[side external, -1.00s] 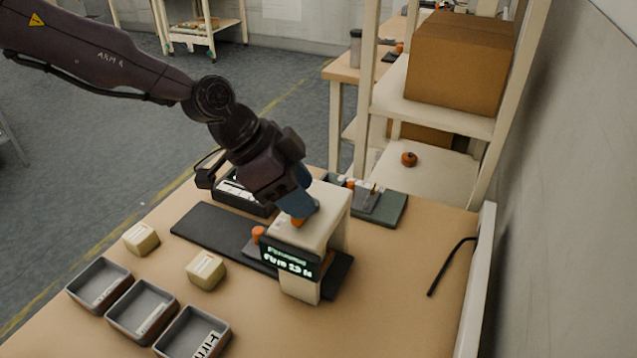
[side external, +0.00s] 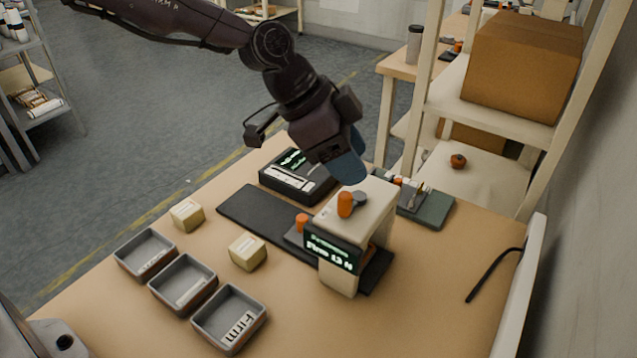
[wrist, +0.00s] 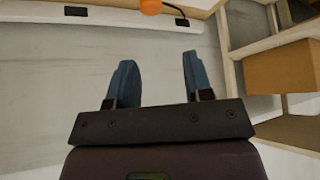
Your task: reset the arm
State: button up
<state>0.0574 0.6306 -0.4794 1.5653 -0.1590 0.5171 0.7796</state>
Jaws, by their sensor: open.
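My gripper (side external: 350,168) hangs above the cream press-like device (side external: 376,206), with its blue fingers clear of it in the side view. In the wrist view, the two blue fingers (wrist: 158,62) stand apart with nothing between them. The device has an orange knob (side external: 345,204) on top and a lit display (side external: 332,250) whose lower line begins with "Firm". An orange rounded thing (wrist: 151,6) shows at the top edge of the wrist view; I cannot tell which part it is.
Two pale blocks (side external: 187,215) (side external: 248,251) lie on the table near three grey trays (side external: 145,253); the nearest tray is labelled "Firm". A black device with a display (side external: 297,178) stands behind a dark mat (side external: 250,212). A shelf with a cardboard box (side external: 520,65) rises at the right.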

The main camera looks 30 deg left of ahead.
jog(key=shift+s+a+f+n, duration=0.1)
jog(key=shift+s+f+n, duration=0.15)
jog(key=shift+s+n, duration=0.15)
jog(key=shift+s+a+f+n+g, duration=0.4)
jog(key=shift+s+a+f+g, duration=0.2)
jog(key=shift+s+f, duration=0.25)
jog(key=s+a+r+n+t+y, duration=0.1)
jog(key=s+a+r+n+y, duration=0.2)
jog(key=s+a, duration=0.9)
jog(key=s+a+r+n+t+y, duration=0.2)
jog(key=s+a+r+n, duration=0.5)
jog(key=s+a+r, duration=0.3)
jog(key=s+a, duration=0.2)
jog(key=shift+s+a+y, duration=0.25)
jog(key=shift+s+y, duration=0.1)
jog(key=shift+y, duration=0.05)
jog(key=shift+o, duration=0.4)
